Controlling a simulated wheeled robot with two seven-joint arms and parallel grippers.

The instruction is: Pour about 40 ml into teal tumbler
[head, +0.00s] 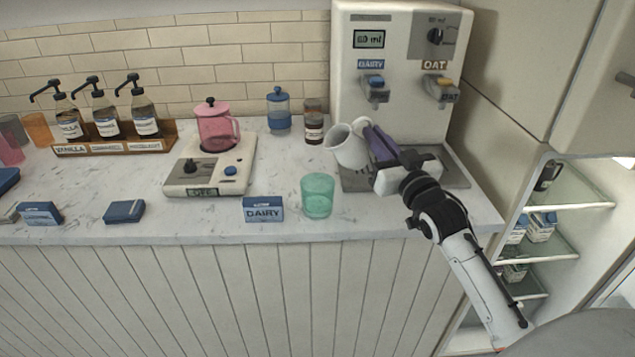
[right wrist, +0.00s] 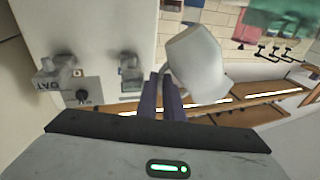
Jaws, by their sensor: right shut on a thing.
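The teal tumbler (head: 317,197) stands upright near the counter's front edge, right of a blue card reading DAIRY (head: 263,209). My right gripper (head: 375,143) is shut on the handle of a white pitcher (head: 350,150), in front of the drink dispenser. The pitcher is tilted, its mouth toward the left, and shows above and slightly right of the tumbler. No stream of liquid shows, and its contents are hidden. The right wrist view shows the pitcher (right wrist: 195,65) beside the purple fingers (right wrist: 165,97). My left gripper is not in view.
The dispenser (head: 400,100) with dairy and oat taps stands behind my right gripper. A scale (head: 182,180) carries a pink lidded jug (head: 216,128) left of the tumbler. Syrup bottles (head: 104,118) stand in a rack at the back left. An open fridge (head: 570,225) is at the right.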

